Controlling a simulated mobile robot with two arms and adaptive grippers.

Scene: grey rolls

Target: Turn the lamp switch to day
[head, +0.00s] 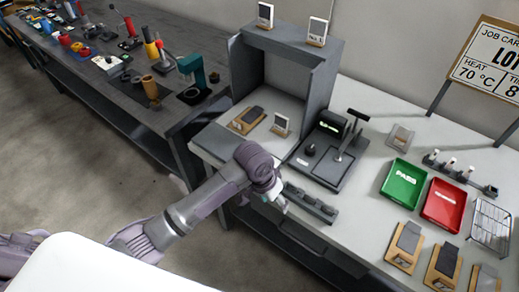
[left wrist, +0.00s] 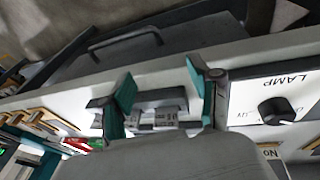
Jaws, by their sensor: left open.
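The lamp switch is a black knob (left wrist: 277,110) on a white panel (left wrist: 252,88) marked LAMP, at the right of the left wrist view. The print beside the knob is too small to read surely, and I cannot tell which mark it points to. In the head view I cannot make out the switch; my left arm covers part of the booth's front. My left gripper (left wrist: 161,95) has two teal fingers, open and apart, left of the panel and not touching the knob. It also shows in the head view (head: 276,200), by the table's front edge. My right gripper is not in view.
A grey booth (head: 325,80) stands behind my left gripper. A dark block with knobs (head: 310,203) sits close to its right. Green (head: 402,186) and red (head: 445,206) trays lie further right. A dark bench (head: 130,95) with tools runs along the left.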

